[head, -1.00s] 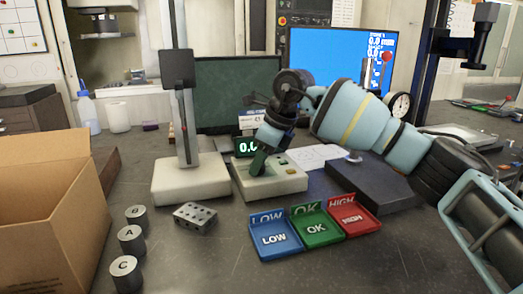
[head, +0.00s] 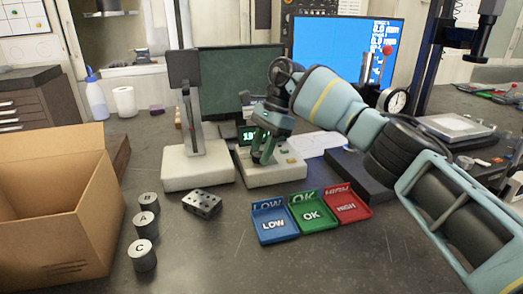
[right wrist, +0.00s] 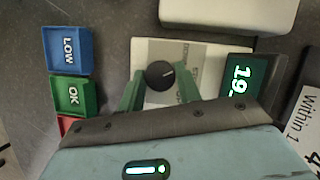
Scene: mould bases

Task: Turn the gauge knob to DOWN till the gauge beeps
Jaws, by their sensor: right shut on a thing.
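The gauge box (head: 285,176) is a pale block with a lit green display (head: 248,135), standing right of the gauge stand (head: 198,170). My right gripper (head: 263,158) reaches down onto the box and is shut on the gauge knob. In the right wrist view the round black knob (right wrist: 160,75), with a pale pointer line, sits between the green fingertips. The display (right wrist: 238,82) there shows digits starting with 19; the rest is cut off by the gripper. The lettering beside the knob is partly hidden. My left gripper is not in view.
Blue LOW (head: 274,226), green OK (head: 312,214) and red HIGH (head: 346,205) trays lie in front of the box. A block with holes (head: 202,203), lettered cylinders (head: 145,224) and an open carton (head: 60,225) are at left. The front table is clear.

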